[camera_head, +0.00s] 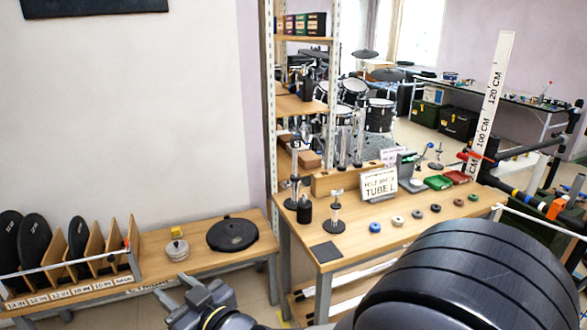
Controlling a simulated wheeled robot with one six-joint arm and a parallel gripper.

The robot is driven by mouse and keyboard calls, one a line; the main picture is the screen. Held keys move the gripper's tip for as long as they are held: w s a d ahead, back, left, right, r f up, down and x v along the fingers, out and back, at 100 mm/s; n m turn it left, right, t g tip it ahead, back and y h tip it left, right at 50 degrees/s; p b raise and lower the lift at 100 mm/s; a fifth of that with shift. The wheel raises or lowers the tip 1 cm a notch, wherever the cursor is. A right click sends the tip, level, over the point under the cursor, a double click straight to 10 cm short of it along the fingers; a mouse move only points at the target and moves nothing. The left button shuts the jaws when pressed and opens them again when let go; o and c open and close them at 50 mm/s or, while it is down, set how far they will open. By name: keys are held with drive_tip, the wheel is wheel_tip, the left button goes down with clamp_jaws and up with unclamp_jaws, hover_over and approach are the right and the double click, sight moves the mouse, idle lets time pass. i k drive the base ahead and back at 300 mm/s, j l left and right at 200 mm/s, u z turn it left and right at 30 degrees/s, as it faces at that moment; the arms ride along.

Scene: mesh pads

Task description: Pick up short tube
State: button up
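Two clear upright tubes stand side by side in a wooden block (335,182) on the wooden table; the left tube (343,150) looks about as tall as the right tube (359,146). I cannot tell which one is the short tube. A white sign (379,185) reading "TUBE L" stands just in front of the block. What looks like my gripper (188,292), grey, is low at the bottom edge, left of the table and well apart from the tubes. Its fingers are not clear, and nothing shows held in it.
The wooden table (412,245) carries metal stands (335,215), a row of small rings (397,221), a black pad (326,252), and green (438,182) and red trays. A low bench (165,262) with black discs is at left. A shelf post rises behind.

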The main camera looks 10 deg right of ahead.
sight(295, 142)
drive_tip(key=i+j, duration=0.15)
drive_tip(key=i, duration=0.25)
drive_tip(key=i+j+z, duration=0.1)
drive_tip(key=i, duration=0.25)
drive_tip(key=i+j, duration=0.25)
drive_tip(key=i, duration=0.15)
drive_tip(key=z, duration=1.5)
drive_tip(key=i+j, duration=0.05)
